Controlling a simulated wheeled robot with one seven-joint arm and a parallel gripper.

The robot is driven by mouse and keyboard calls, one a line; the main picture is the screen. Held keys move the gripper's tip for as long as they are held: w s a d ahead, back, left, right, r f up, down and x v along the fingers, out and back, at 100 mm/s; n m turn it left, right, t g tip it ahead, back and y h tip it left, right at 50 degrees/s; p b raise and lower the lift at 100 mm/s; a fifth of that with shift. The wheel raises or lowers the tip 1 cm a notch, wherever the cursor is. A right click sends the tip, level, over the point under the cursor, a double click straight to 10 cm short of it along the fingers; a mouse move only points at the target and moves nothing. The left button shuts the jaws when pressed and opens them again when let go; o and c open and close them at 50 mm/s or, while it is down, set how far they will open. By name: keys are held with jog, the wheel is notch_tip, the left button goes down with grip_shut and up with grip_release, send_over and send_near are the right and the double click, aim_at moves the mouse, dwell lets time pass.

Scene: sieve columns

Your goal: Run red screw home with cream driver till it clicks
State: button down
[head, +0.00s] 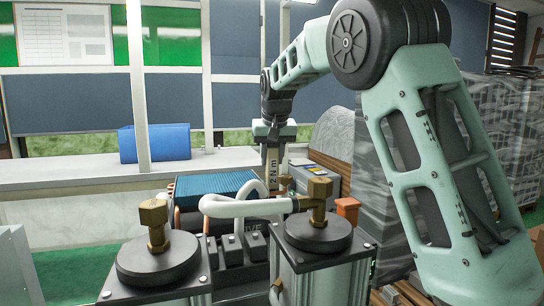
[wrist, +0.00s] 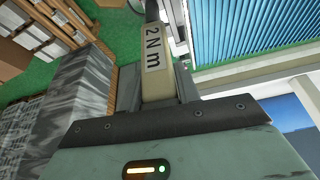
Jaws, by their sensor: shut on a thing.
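My gripper (head: 274,140) points down behind the two column heads in the head view. It is shut on the cream driver (head: 272,182), which hangs roughly upright and bears a "2 N m" label. In the wrist view the driver (wrist: 156,84) runs up from between the jaws, its label clear and its far end near the top edge. The driver's lower end is hidden behind the white hose and brass fitting in the head view. I cannot make out the red screw in either view, nor whether the driver touches it.
Two columns with black lids (head: 158,262) and brass fittings (head: 320,195) stand in front. A white hose (head: 245,207) crosses between them. A blue finned block (head: 213,184) is left of the driver. An orange-red block (head: 348,208) is at right. Wrapped pallets (head: 490,120) stand behind.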

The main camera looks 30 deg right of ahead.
jog(key=shift+f, duration=0.55)
dwell(1.3)
jog(key=shift+r, duration=0.1)
notch_tip(320, 180, up, 5)
jog(key=p, duration=0.4)
jog(key=shift+r, duration=0.1)
jog(key=shift+d+p, duration=0.1)
jog(key=shift+p, duration=0.2)
dwell(1.2)
